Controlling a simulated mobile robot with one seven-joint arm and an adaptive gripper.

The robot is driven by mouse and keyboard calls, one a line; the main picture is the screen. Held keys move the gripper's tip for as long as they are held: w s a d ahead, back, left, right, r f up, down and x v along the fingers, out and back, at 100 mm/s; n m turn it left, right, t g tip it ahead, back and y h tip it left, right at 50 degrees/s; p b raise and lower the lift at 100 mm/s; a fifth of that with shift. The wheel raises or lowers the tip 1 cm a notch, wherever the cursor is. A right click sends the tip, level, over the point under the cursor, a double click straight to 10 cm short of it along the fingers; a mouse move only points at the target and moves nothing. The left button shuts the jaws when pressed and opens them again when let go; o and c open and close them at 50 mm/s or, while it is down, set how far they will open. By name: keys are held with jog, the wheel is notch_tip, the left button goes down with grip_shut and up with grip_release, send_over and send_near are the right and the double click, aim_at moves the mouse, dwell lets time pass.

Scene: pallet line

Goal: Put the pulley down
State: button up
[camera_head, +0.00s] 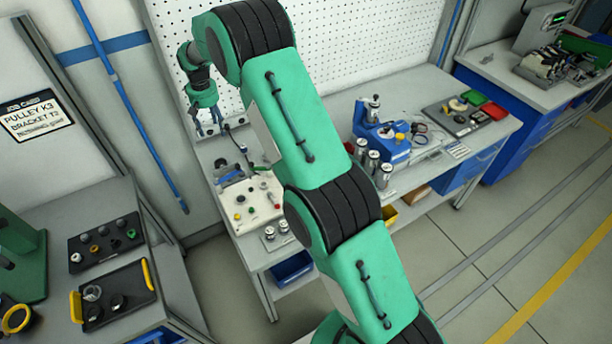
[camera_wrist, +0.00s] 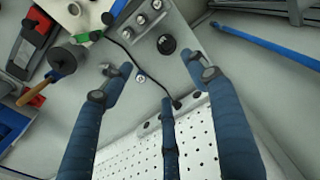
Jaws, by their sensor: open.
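My gripper (camera_head: 207,125) is open and empty, low over the back left of the middle bench, in front of the white pegboard. In the wrist view its blue fingers (camera_wrist: 158,78) are spread, with a small silver bolt-like part (camera_wrist: 140,78) visible between them. A small black round part (camera_wrist: 166,43) sits on a grey plate just beyond the fingertips, apart from them. I cannot tell whether either part is the pulley. Several small round parts (camera_head: 103,240) lie on a dark tray on the left bench; which are pulleys is unclear.
A beige panel with coloured knobs (camera_head: 250,203) stands near my gripper. A blue fixture (camera_head: 385,140) stands farther right. A yellow-handled tray (camera_head: 118,297) lies on the left bench. A job card (camera_head: 36,115) reads "PULLEY K3 BRACKET T3". A dark cable (camera_wrist: 128,55) runs near the fingers.

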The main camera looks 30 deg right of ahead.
jog(key=s+d+r+t, duration=0.1)
jog(key=s+d+r, duration=0.1)
jog(key=s+r, duration=1.15)
jog(key=s+d+r+t, duration=0.1)
jog(key=s+d+r, duration=0.1)
jog(key=s+r, duration=1.2)
jog(key=s+d+r+t, duration=0.1)
jog(key=s+d+t, duration=0.1)
jog(key=s, duration=3)
jog(key=shift+s+m+t, duration=0.2)
jog(key=shift+m+t, duration=0.1)
jog(key=shift+t, duration=0.2)
notch_tip(320, 180, down, 9)
jog(key=b, duration=0.9)
